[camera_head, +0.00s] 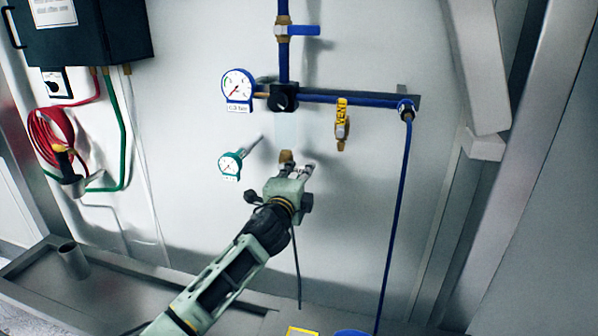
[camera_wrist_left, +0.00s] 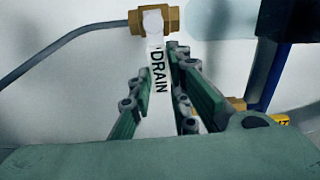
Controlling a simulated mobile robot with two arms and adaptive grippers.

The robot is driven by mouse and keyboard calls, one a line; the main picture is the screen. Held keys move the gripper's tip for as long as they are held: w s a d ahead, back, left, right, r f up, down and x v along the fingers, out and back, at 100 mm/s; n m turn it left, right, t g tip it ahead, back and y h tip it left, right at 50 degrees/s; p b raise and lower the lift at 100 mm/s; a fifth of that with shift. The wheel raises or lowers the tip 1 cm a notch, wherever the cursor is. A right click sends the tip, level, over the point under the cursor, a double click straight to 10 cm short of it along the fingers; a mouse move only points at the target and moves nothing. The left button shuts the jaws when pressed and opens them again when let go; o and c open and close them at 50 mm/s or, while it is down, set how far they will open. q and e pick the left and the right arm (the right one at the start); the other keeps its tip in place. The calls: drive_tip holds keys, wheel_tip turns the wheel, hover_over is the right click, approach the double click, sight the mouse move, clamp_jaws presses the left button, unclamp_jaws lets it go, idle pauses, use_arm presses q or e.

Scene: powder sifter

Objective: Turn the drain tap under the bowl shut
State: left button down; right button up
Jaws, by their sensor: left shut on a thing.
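The drain tap has a brass body (camera_wrist_left: 154,20) and a white lever marked DRAIN (camera_wrist_left: 159,85) in the left wrist view. The lever lies across the line of the brass body. My left gripper (camera_wrist_left: 159,65) has its green fingers on both sides of the lever and is shut on it. In the head view my left gripper (camera_head: 297,171) is just below the pale, see-through bowl (camera_head: 287,130), at a brass fitting (camera_head: 286,156); the lever is hidden there by the gripper. My right gripper is not in view.
A pressure gauge (camera_head: 238,85), a small teal gauge (camera_head: 230,164) and a brass VENT valve (camera_head: 342,125) sit close around. A blue-handled valve (camera_head: 300,30) is above. A blue hose (camera_head: 397,210) hangs at right. A grey line (camera_wrist_left: 70,40) runs left from the tap.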

use_arm(q)
drive_tip(key=shift+f+m, duration=0.35)
drive_tip(key=shift+m, duration=0.05)
drive_tip(key=c, duration=1.6)
unclamp_jaws()
drive_tip(key=shift+r, duration=0.1)
drive_tip(key=shift+c, duration=0.2)
drive_tip(key=v, duration=1.2)
